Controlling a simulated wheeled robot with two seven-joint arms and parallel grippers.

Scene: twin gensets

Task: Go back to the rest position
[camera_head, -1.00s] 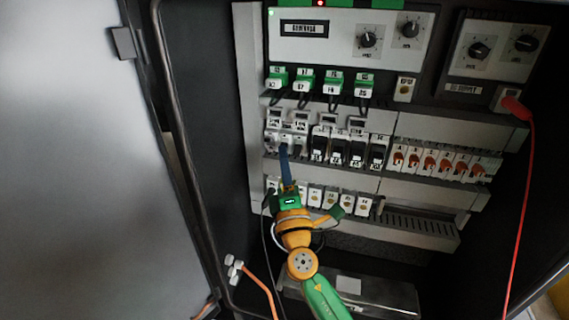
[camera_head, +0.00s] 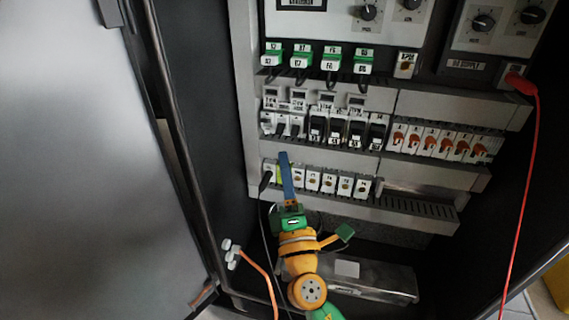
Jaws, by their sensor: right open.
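My right gripper (camera_head: 286,170) comes up from the bottom centre on its orange and green arm. Its long blue finger points up, and the jaws are open with nothing seen between them. The finger's tip is in front of the lower row of white terminal blocks (camera_head: 313,180), and hides part of that row's left end. Whether it touches them cannot be told. My left gripper is out of view.
The open cabinet has a row of black and white breakers (camera_head: 338,130), orange-lever switches (camera_head: 430,140) and green plugs (camera_head: 330,58). A red cable (camera_head: 533,170) hangs at right, an orange cable (camera_head: 262,272) at lower left. The grey door (camera_head: 80,170) stands open left.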

